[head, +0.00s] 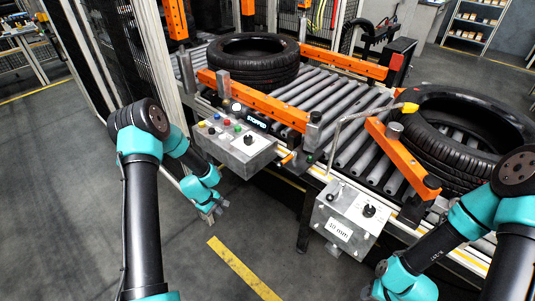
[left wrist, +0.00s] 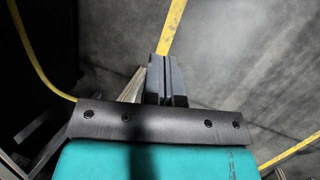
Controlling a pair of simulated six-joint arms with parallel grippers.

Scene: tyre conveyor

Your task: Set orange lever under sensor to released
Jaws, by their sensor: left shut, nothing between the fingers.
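A small orange lever (head: 289,158) sits at the conveyor's near edge, right of the button box and below a grey post with a cylindrical top (head: 314,122). I cannot tell which position the lever is in. My left gripper (head: 221,207) is low over the floor in front of the button box, left of and below the lever and apart from it. In the left wrist view its fingers (left wrist: 166,72) are shut with nothing between them, pointing over bare floor.
Two tyres lie on the rollers, one at the back (head: 253,62) and one at right (head: 450,130). Orange guide rails (head: 260,103) flank the rollers.

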